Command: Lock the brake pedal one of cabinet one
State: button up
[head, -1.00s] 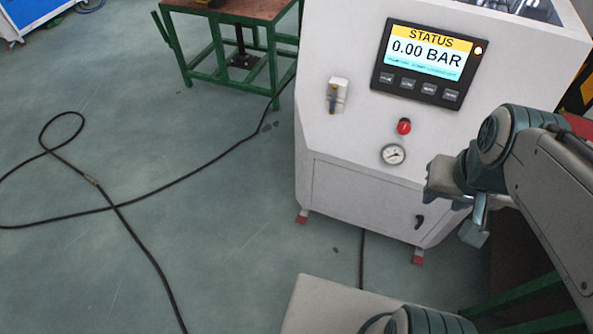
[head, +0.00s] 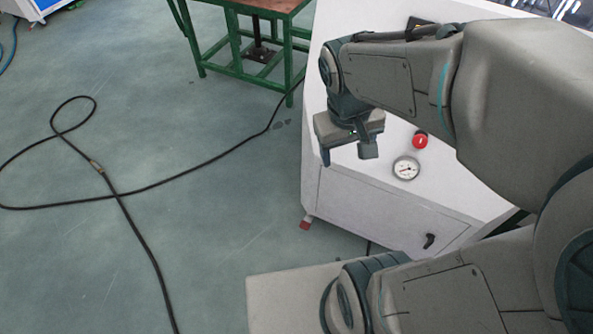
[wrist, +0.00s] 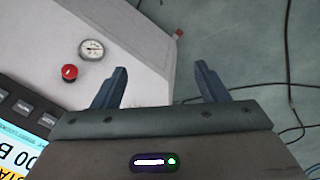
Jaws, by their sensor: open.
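The white cabinet (head: 400,207) stands at right centre in the head view; its side and front also show in the wrist view (wrist: 115,25). A small red pedal-like part (head: 305,223) sits at its lower left corner near the floor. A red part also shows at the cabinet's corner in the wrist view (wrist: 179,34). I cannot tell which pedal is number one. My gripper (head: 347,154) is open and empty in front of the cabinet's upper left, well above the red part. In the wrist view its fingers (wrist: 161,75) are spread apart.
A green-framed table (head: 240,70) stands behind left. A black cable (head: 130,220) loops over the floor (head: 210,210). Floor left of the cabinet is otherwise clear.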

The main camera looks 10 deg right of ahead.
jog(key=w+f+n+h+b, duration=0.4)
jog(key=w+f+b, duration=0.25)
jog(key=f, duration=0.85)
jog(key=w+a+f+n+h+b, duration=0.1)
jog(key=w+f+n+h+b, duration=0.45)
jog(key=f, duration=0.95)
jog(key=w+f+n+h+b, duration=0.3)
jog(key=w+f+b, duration=0.4)
jog(key=f, duration=0.7)
jog(key=a+f+n+t+h+b, duration=0.1)
jog(key=a+f+n+t+b, duration=0.3)
jog(key=f, duration=0.7)
jog(key=a+f+n+t+b, duration=0.1)
jog(key=f+n+t+b, duration=0.3)
jog(key=f, duration=0.8)
jog(key=n+t+y+b, duration=0.5)
jog(key=n+t+b, duration=0.15)
jog(key=b, duration=0.55)
send_near(306, 224)
jog(key=shift+g+h, duration=0.25)
jog(key=shift+g, duration=0.1)
jog(key=x, duration=1)
jog(key=shift+w+a, duration=0.25)
jog(key=shift+w+d+r, duration=0.15)
jog(key=shift+w+d, duration=0.1)
jog(key=shift+w, duration=0.1)
